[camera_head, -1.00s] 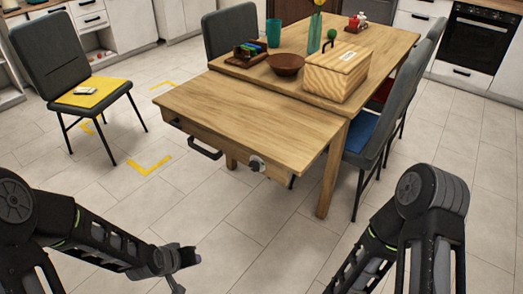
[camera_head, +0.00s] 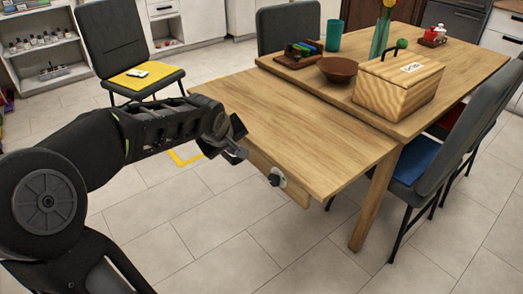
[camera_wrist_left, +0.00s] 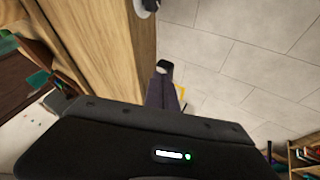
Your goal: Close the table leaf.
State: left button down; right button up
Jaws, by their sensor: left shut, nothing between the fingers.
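The table leaf (camera_head: 300,135) is a flat oak-coloured panel extending from the near end of the wooden table (camera_head: 468,62). Its front edge carries a round grey-and-white knob (camera_head: 277,178), which also shows at the top of the left wrist view (camera_wrist_left: 150,4). My left gripper (camera_head: 238,152) is shut and empty, at the leaf's front edge, left of the knob. It hides the dark bar handle in the head view. The left wrist view shows the shut fingers (camera_wrist_left: 165,72) beside the wooden front panel (camera_wrist_left: 140,35); I cannot tell whether they touch. My right gripper is out of view.
A wooden box (camera_head: 398,85), a brown bowl (camera_head: 338,70) and a teal cup (camera_head: 334,35) stand on the main tabletop, off the leaf. Grey chairs stand along the right side (camera_head: 455,130) and back left (camera_head: 120,45). The floor in front is clear.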

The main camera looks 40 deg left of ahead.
pick_arm(q)
jog(key=shift+w+f, duration=0.1)
jog(key=b, duration=0.1)
send_near(255, 155)
jog(key=x, duration=0.4)
jog(key=shift+w+a+f, duration=0.15)
jog(key=shift+a+f, duration=0.05)
jog(key=shift+f, duration=0.1)
jog(key=shift+w, duration=0.15)
dwell(0.4)
